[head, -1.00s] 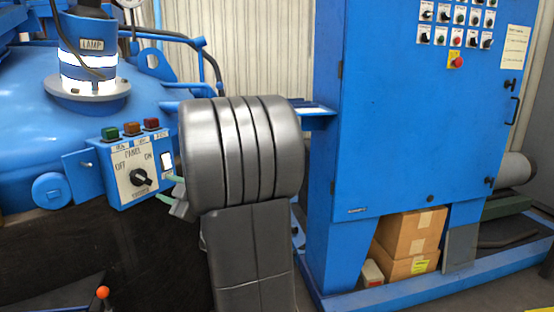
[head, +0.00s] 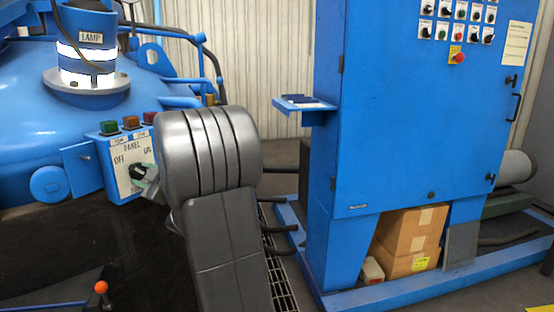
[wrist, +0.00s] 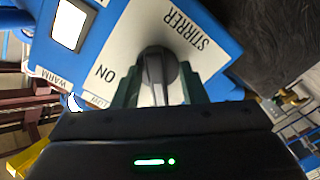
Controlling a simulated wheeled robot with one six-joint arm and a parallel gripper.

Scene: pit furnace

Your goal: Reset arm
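My gripper (head: 150,178) is at the front of the blue control box on the left in the head view, partly hidden by my arm. In the wrist view, the two green fingers of my gripper (wrist: 158,95) stand apart on either side of a dark rotary knob (wrist: 154,72). Gaps seem to show between the fingers and the knob's grey handle; contact is hard to judge. The knob also shows in the head view (head: 138,171), on a white plate (head: 126,178) marked PANEL, OFF and ON. STIRRER and ON are readable in the wrist view.
A blue vessel with a lamp housing (head: 88,55) stands behind the box. A blue cabinet (head: 420,120) with a small side shelf (head: 305,103) stands right. A red-orange-tipped lever (head: 101,287) is at lower left.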

